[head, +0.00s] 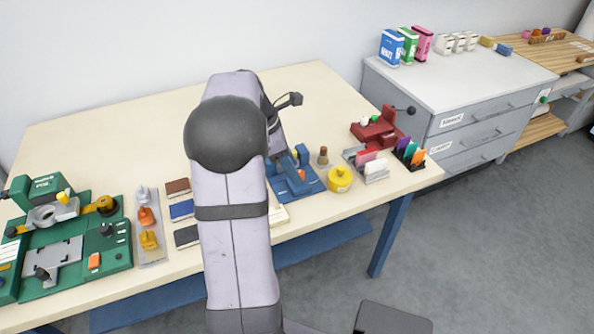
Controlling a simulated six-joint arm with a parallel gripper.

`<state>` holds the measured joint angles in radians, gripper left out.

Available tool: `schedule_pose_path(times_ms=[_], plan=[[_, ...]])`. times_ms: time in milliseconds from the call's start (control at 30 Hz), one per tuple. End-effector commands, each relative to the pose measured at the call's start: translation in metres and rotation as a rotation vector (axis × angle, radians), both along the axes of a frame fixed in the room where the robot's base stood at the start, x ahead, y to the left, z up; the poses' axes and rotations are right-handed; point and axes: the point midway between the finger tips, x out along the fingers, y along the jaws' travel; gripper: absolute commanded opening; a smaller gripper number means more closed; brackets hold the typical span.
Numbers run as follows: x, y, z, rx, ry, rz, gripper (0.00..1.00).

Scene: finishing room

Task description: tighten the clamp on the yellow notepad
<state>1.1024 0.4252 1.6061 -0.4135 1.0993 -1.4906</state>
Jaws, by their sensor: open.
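No yellow notepad can be made out for certain. A blue clamp-like fixture (301,185) stands on the table right of my arm, with an orange part on it. A small yellow patch shows at its back, too small to identify. A pale cream flat piece (279,214) lies just in front of the fixture, partly hidden by my arm. My arm rises across the middle of the picture and bends over the table, its far end coming down beside the blue fixture. My gripper's fingers are not visible, so their contact with anything cannot be told.
A yellow round container (340,179) and a small brown-topped piece (323,156) stand right of the fixture. Farther right are a red vise-like device (378,128) and card holders. Green machines (75,240) fill the left end. The table's back middle is clear.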

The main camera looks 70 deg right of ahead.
Motion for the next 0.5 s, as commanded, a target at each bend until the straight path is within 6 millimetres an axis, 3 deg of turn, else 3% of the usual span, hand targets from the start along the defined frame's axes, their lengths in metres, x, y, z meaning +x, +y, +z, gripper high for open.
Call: schedule_pose_path(times_ms=[200,500], plan=[[0.02,-0.028,0.003,-0.034,-0.002,0.298,0.43],[0.021,-0.03,0.003,-0.012,0.022,0.4,0.43]])
